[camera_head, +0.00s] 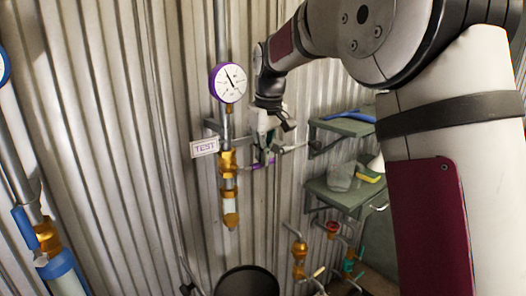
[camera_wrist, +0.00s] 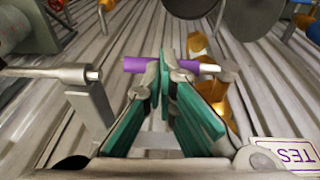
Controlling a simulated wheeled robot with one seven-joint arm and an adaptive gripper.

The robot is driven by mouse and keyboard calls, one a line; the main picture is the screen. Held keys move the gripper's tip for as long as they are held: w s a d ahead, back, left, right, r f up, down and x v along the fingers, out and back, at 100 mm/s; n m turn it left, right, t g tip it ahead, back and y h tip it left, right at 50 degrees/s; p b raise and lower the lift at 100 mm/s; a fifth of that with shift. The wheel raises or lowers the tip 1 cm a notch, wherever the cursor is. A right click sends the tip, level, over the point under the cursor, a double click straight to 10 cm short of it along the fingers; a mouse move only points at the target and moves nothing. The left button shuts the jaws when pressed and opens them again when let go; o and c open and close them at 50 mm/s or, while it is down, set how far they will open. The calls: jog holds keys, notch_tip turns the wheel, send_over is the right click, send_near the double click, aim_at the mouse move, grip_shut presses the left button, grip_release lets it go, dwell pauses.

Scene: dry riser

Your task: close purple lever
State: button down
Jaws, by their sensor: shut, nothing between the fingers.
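The purple lever (camera_head: 262,164) sticks out to the right from the gold valve (camera_head: 228,163) on the vertical pipe, below the round gauge. In the wrist view the purple lever (camera_wrist: 135,65) lies crosswise at my fingertips, which hide its middle. My gripper (camera_wrist: 168,75) has green finger pads and is shut with nothing held. Its tips overlap the lever in the picture; I cannot tell whether they touch it. In the head view my gripper (camera_head: 264,150) hangs just above the lever, partly hidden by its own links.
A purple-rimmed gauge (camera_head: 228,82) and a TEST sign (camera_head: 204,148) are on the pipe beside my gripper. Green shelves (camera_head: 340,194) stand to the right, with more valves (camera_head: 299,250) below. A black bin (camera_head: 247,281) is at the bottom. Corrugated wall lies behind.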

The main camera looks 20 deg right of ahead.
jog(key=shift+f, duration=0.3)
jog(key=shift+b+v, duration=0.85)
jog(key=shift+v, duration=6.4)
jog(key=p+x, duration=0.2)
jog(key=x, duration=1.1)
jog(key=shift+a, duration=0.2)
jog(key=shift+f, duration=0.1)
jog(key=shift+d+f, duration=0.1)
jog(key=shift+f, duration=0.55)
